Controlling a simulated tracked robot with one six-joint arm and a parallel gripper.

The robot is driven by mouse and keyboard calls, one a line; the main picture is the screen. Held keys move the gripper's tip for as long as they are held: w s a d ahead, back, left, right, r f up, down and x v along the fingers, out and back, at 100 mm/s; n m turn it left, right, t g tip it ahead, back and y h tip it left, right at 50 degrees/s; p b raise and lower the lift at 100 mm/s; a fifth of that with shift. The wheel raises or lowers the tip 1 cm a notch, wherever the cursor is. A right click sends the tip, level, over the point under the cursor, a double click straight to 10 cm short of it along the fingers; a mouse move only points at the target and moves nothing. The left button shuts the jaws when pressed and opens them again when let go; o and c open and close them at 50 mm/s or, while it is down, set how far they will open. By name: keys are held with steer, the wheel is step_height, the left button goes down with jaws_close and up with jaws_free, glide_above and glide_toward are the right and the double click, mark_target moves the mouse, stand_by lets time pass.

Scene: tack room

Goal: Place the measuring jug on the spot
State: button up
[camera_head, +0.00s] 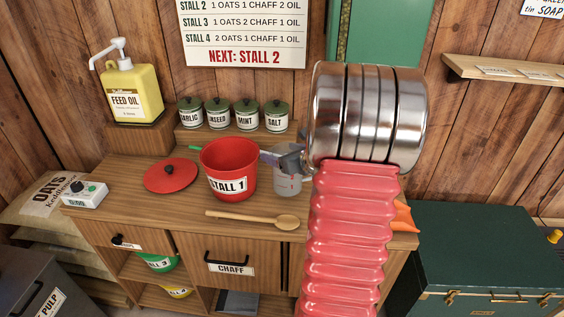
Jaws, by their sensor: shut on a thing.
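The measuring jug (288,184) is a small, clear grey vessel with red marks, on or just above the wooden counter, right of the red STALL 1 bucket (228,170). I cannot tell whether its base touches the counter. My gripper (287,161) is at the jug's upper part and shut on it. My red ribbed arm and its large metal joint cover the counter to the right of the jug. I cannot make out a marked spot on the visible counter; part of the top is hidden behind my arm.
A wooden spoon (252,219) lies in front of the bucket. A red lid (171,175) lies to its left. Several labelled jars (246,115) stand on a raised shelf behind. A yellow feed oil bottle (132,92) stands back left. Something orange (405,217) shows right of my arm.

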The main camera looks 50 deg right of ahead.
steer(key=shift+f, duration=1.8)
steer(key=o, duration=1.2)
steer(key=shift+c, duration=0.2)
steer(key=shift+s, duration=0.1)
steer(key=v, duration=1.2)
